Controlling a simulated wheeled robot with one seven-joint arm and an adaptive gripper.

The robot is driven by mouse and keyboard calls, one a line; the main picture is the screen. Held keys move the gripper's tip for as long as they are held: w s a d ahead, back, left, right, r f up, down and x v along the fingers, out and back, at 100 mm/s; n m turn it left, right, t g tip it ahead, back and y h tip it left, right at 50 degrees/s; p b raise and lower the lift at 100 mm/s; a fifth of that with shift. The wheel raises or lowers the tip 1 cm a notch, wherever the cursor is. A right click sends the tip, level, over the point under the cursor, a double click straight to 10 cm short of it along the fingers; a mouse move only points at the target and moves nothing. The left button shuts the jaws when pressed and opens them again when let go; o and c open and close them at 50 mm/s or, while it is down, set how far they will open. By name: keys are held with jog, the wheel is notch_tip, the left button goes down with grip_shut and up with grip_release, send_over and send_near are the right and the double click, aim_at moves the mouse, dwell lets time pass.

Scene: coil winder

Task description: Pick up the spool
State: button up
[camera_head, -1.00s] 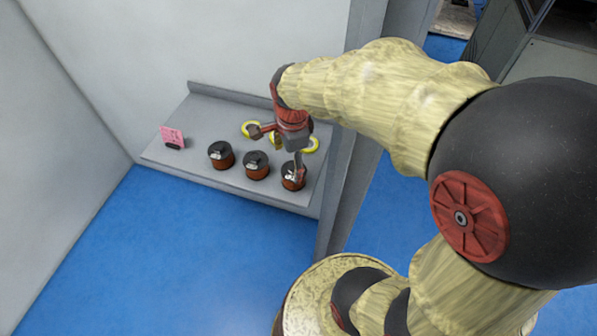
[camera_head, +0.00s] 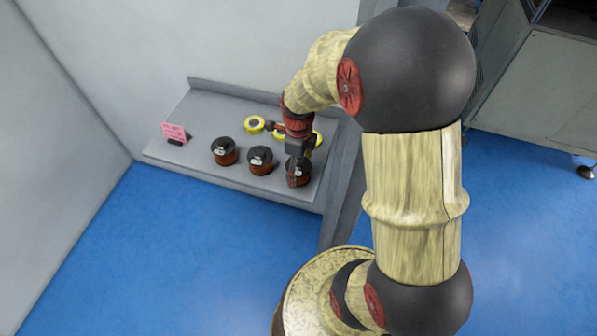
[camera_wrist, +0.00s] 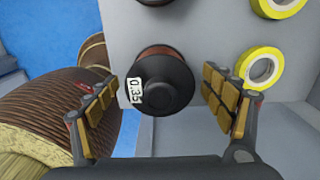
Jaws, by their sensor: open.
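Three spools with black tops and copper-brown windings stand in a row on a grey shelf (camera_head: 215,172). They are the left spool (camera_head: 224,151), the middle spool (camera_head: 260,160) and the right spool (camera_head: 298,173). My gripper (camera_head: 298,160) is over the right spool and partly covers it. In the wrist view, my gripper (camera_wrist: 165,103) is open, with one padded finger on each side of a spool (camera_wrist: 163,82) labelled 0.35. The spool's black top faces the camera. I see gaps between it and the fingers, and cannot tell how deep they reach.
Yellow tape rolls lie behind the spools; one (camera_head: 254,124) is clear of my arm, another (camera_head: 317,139) is partly hidden. A pink sign (camera_head: 174,133) stands at the shelf's left. A grey post (camera_head: 343,190) rises beside the shelf's right end.

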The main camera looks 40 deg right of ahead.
notch_tip(320, 180, down, 2)
jog(key=shift+c, duration=0.4)
jog(key=c, duration=1.8)
